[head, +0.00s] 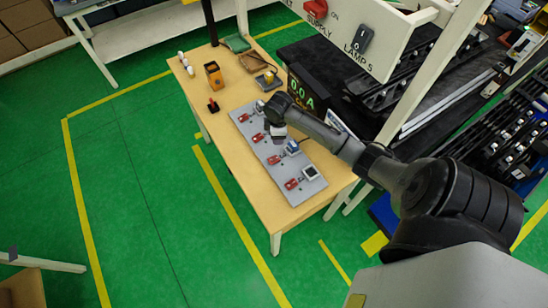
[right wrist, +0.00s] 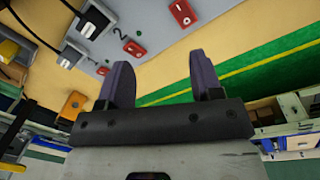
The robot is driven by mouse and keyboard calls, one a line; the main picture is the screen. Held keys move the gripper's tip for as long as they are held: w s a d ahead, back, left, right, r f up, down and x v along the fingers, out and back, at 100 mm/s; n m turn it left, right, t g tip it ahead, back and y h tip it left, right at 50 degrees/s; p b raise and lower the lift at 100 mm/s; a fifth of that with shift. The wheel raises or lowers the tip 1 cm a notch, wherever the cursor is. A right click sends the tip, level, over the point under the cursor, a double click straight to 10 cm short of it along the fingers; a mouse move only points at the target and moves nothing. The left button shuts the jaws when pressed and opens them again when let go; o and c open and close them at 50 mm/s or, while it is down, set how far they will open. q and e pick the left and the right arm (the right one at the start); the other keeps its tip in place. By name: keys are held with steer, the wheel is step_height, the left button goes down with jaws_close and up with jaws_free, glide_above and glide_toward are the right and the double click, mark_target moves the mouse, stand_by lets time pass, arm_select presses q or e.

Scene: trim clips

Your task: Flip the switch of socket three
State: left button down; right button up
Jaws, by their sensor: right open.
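A grey panel (head: 262,140) on the wooden table carries a row of sockets, each with a red switch. The third switch from the far end (head: 274,159) has a dark plug or socket unit (head: 292,148) beside it; its number is not legible. In the right wrist view, a red switch (right wrist: 133,48) lies near a printed 2, and another red switch (right wrist: 182,12), probably socket three's, sits at the top edge. My right gripper (right wrist: 160,65) is open and empty; it also shows above the middle of the panel in the head view (head: 279,137). My left gripper is out of view.
An orange box (head: 214,76), a small black-and-red item (head: 213,105), white cylinders (head: 185,65) and folded cloths (head: 237,43) stand at the table's far end. A lamp supply board (head: 340,30) on a white post rises on the right.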

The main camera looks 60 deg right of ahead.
mark_target(277, 158)
steer(key=f+n, duration=0.2)
steer(key=f, duration=0.3)
steer(key=f+n, duration=0.2)
steer(key=f, duration=0.3)
steer(key=a+f+n+y, duration=0.1)
steer(key=f+n, duration=0.1)
steer(key=f, duration=0.3)
steer(key=shift+s+g+b, duration=0.3)
steer(key=shift+s, duration=0.05)
